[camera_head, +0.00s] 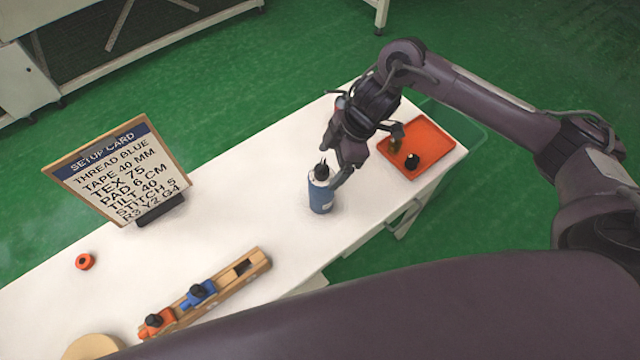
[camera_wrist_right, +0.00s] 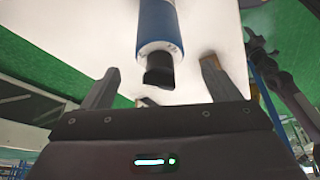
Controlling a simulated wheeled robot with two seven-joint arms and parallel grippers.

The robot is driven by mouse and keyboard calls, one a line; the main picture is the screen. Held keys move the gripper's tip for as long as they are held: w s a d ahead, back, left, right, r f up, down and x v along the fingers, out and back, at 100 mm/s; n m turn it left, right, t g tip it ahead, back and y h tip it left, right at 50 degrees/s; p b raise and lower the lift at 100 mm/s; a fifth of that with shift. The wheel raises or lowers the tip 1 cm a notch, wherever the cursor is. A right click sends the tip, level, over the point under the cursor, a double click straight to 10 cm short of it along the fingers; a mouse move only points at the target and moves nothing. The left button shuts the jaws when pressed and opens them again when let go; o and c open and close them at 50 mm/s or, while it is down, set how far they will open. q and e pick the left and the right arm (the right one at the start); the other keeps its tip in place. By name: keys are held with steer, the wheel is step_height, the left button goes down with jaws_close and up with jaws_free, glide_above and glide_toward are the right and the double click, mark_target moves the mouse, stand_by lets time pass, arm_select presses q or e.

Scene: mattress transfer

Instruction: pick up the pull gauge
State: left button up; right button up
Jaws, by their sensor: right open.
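The blue cylinder with a black top, which I take for the pull gauge (camera_head: 321,192), stands upright on the white table. In the right wrist view the gauge (camera_wrist_right: 158,25) shows its blue body, a pale band with small print and its black top end. My right gripper (camera_head: 333,167) is open just above and beside the gauge's top. In the wrist view the black top lies between the spread fingertips of my right gripper (camera_wrist_right: 160,72), with a gap on each side. Whether a finger touches it is unclear. My left gripper is not in view.
An orange tray (camera_head: 437,137) with small dark and brass pieces lies at the table's right end. A setup card (camera_head: 120,170) stands at left. The table between is clear.

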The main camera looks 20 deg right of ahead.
mark_target(325, 168)
steer(key=shift+s+a+f+p, duration=0.15)
steer(key=shift+a+f+p, duration=0.45)
steer(key=shift+f, duration=0.2)
steer(key=x, duration=0.2)
steer(key=shift+f, duration=0.35)
steer(key=shift+w+a+f, duration=0.1)
steer(key=shift+w+f, duration=0.2)
steer(key=shift+f, duration=0.1)
steer(key=shift+c, duration=1.4)
steer(key=c, duration=0.9)
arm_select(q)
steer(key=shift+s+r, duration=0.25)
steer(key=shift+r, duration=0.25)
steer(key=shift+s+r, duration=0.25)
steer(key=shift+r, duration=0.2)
arm_select(e)
jaws_close()
